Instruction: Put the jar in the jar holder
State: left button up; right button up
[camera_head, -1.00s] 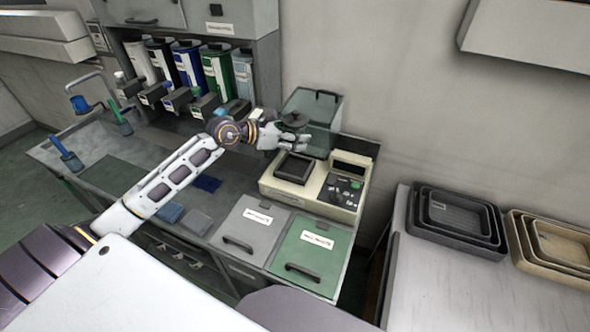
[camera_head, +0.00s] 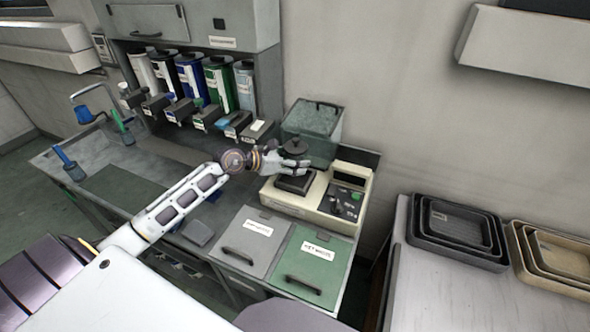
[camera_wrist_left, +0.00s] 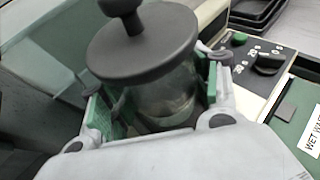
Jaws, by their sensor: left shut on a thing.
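The jar (camera_wrist_left: 165,95) is clear glass with a dark round lid and knob; the lid also shows in the head view (camera_head: 296,146). My left gripper (camera_head: 298,162) is shut on the jar, its green-padded fingers on both sides of the glass in the wrist view. The jar looks upright. The likely jar holder is the dark square seat (camera_head: 295,185) on top of the cream machine. The gripper and jar are over or at the seat. The jar's bottom is hidden, so I cannot tell if it touches the seat. My right gripper is not in view.
The cream machine (camera_head: 279,197) has a control panel with knobs (camera_head: 345,198) at its right. A clear greenish box (camera_head: 323,124) stands behind the jar. Grey and green bin lids (camera_head: 312,272) lie in front. Several dispensers line the back left. Nested trays (camera_head: 455,253) are at right.

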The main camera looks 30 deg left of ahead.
pick_arm(q)
jog(key=shift+f, duration=0.15)
jog(key=shift+f, duration=1.85)
jog(key=shift+f, duration=0.15)
